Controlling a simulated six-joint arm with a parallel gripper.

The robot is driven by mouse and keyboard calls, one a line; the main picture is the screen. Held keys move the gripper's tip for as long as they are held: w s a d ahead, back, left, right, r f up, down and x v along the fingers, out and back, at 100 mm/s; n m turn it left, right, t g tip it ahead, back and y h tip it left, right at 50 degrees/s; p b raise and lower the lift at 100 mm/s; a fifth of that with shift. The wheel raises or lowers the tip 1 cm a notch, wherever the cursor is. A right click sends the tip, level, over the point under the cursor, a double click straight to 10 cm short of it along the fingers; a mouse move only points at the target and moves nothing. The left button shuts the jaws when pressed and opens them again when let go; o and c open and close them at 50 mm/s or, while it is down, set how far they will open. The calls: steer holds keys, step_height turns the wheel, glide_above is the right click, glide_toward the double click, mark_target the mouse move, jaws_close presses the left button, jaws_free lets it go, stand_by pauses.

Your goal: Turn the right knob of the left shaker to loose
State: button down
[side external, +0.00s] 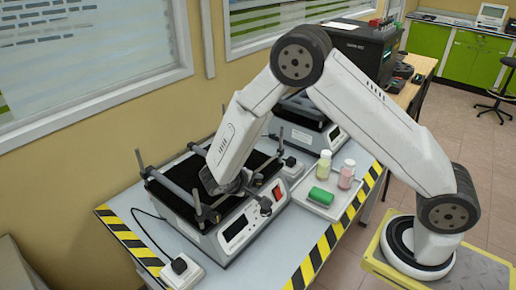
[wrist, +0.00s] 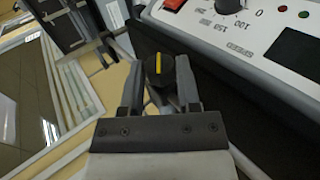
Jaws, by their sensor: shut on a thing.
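The left shaker (side external: 228,238) stands near the front of the bench, with a black platform, upright clamp posts and a white front panel. My gripper (side external: 222,186) reaches down over its platform; the arm hides part of the clamps there. In the wrist view, a black knob (wrist: 158,73) with a yellow stripe sits between the two fingertips of my gripper (wrist: 161,84). The fingers are shut on the knob. The yellow stripe runs nearly upright in the picture.
The shaker's panel with its red switch (wrist: 173,4) and dial (wrist: 230,5) is close to the gripper's right. A second shaker (side external: 322,138) stands behind. A tray (side external: 321,211) holds bottles and a green item (side external: 320,197). A power plug (side external: 181,268) lies front left.

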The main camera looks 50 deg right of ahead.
stand_by(0.4)
steer(key=shift+c, duration=1.5)
jaws_free()
steer(key=shift+a, duration=0.1)
steer(key=v, duration=0.7)
steer(key=shift+a+r, duration=0.2)
steer(key=shift+a, duration=0.1)
